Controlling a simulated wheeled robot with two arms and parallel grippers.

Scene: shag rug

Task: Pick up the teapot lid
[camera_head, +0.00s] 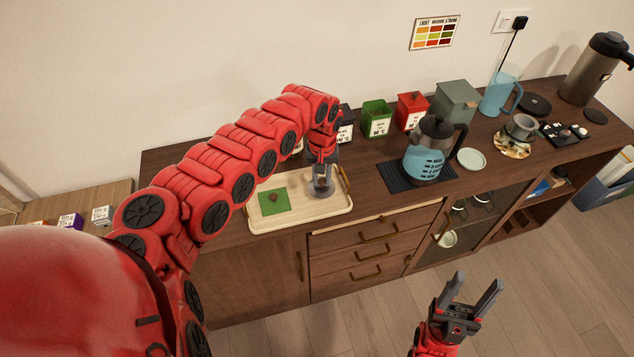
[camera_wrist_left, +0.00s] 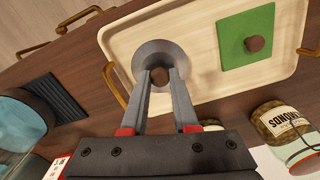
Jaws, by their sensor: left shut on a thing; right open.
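The teapot lid is a grey metal disc (camera_head: 321,189) with a small brown knob, over the right part of the wooden tray (camera_head: 262,222). My left gripper (camera_head: 322,180) comes down on it from above. In the left wrist view the lid (camera_wrist_left: 150,54) lies beyond the fingertips (camera_wrist_left: 160,80), which are shut on its knob. I cannot tell whether the lid touches the tray. A blue teapot with a dark top and handle (camera_head: 426,163) stands on a black slatted mat (camera_head: 396,180), right of the tray. My right gripper (camera_head: 472,290) is open and empty, in front of the cabinet.
On the tray a brown lump (camera_head: 273,197) sits on a green square (camera_head: 276,208). Behind stand green (camera_head: 376,118) and red (camera_head: 411,111) tins and a grey box (camera_head: 455,101). A blue jug (camera_head: 497,96), cup (camera_head: 521,127) and tall flask (camera_head: 590,72) stand further right.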

